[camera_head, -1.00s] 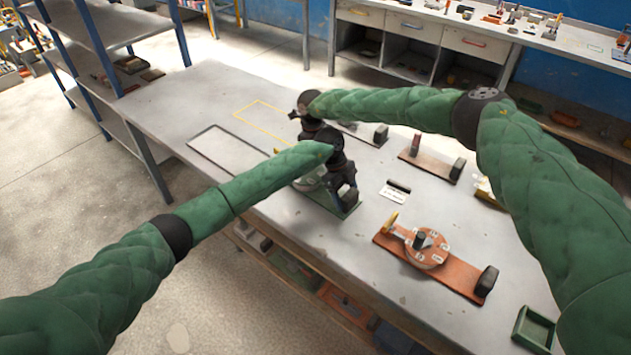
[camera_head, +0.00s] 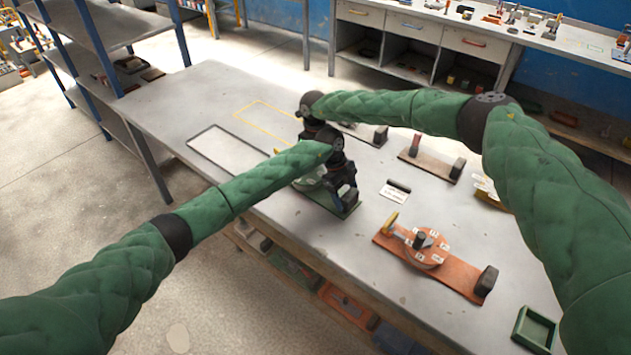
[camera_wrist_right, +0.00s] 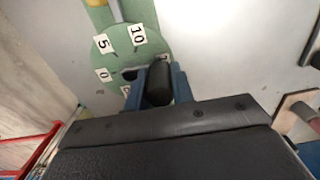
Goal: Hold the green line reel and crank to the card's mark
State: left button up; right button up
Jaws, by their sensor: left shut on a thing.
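The green line reel (camera_head: 322,195) lies on the table, mostly hidden under my arms in the head view. Its green dial (camera_wrist_right: 112,48) shows in the right wrist view with labels including 0, 5 and 10. My left gripper (camera_head: 346,200) is shut at the near end of the reel's base; the part it grips is hidden. My right gripper (camera_wrist_right: 160,88) has its blue fingers against both sides of the black crank knob (camera_wrist_right: 158,84), at the dial's lower right edge. In the head view it is hidden. A small white card (camera_head: 392,194) stands right of the reel; its writing is unreadable.
An orange-brown reel (camera_head: 455,274) lies to the right, and a brown-based one (camera_head: 430,165) lies behind. A small green tray (camera_head: 535,328) is at the near right. A yellow outline (camera_head: 262,108) and a dark-framed white area (camera_head: 228,150) are bare.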

jog(key=o, duration=0.3)
jog(key=shift+o, duration=0.2)
jog(key=shift+r, duration=0.1)
notch_tip(320, 180, up, 12)
jog(key=shift+f, duration=0.15)
dwell(0.5)
pick_arm(q)
jog(key=o, duration=1.4)
jog(key=shift+c, duration=0.2)
jog(key=shift+r, duration=0.1)
